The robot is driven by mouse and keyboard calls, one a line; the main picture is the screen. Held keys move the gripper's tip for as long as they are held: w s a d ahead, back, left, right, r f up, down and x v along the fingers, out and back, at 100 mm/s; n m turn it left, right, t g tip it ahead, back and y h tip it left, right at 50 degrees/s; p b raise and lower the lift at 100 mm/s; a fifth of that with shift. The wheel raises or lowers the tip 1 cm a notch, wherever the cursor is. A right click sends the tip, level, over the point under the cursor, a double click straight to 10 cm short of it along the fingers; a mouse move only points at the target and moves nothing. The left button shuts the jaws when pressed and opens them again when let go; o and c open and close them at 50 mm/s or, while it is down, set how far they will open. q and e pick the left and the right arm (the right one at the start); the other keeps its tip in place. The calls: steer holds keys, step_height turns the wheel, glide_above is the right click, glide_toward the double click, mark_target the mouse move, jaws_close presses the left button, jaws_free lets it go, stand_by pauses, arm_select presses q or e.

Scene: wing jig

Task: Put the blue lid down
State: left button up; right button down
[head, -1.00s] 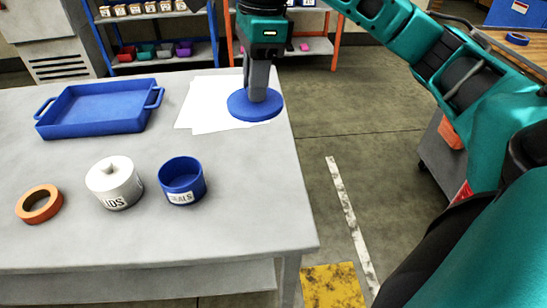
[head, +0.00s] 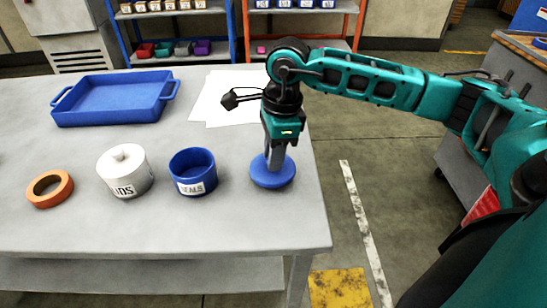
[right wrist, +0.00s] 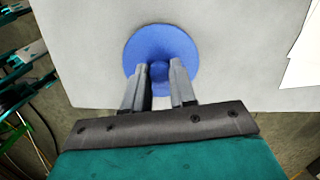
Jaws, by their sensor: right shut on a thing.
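The blue lid (head: 272,174) is a flat round disc at the right side of the table, to the right of the open blue pot (head: 192,172) labelled SEALS. My right gripper (head: 274,160) points down over it and is shut on its knob. In the right wrist view the lid (right wrist: 160,48) shows with its knob between the two fingertips (right wrist: 160,72). The lid is at or close above the table top; I cannot tell whether it touches.
A white lidded pot (head: 124,172) and an orange tape roll (head: 50,189) stand to the left on the grey table (head: 150,225). A blue tray (head: 112,98) and white paper sheets (head: 222,100) lie at the back. The table's right edge is close to the lid.

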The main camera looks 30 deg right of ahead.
steer(key=shift+f, duration=0.65)
arm_select(q)
steer(key=shift+s+f, duration=0.15)
steer(key=shift+f, duration=0.1)
arm_select(e)
steer(key=shift+f, duration=0.15)
steer(key=c, duration=0.9)
jaws_free()
arm_select(q)
steer(key=shift+s+f, duration=0.1)
steer(key=shift+f, duration=0.15)
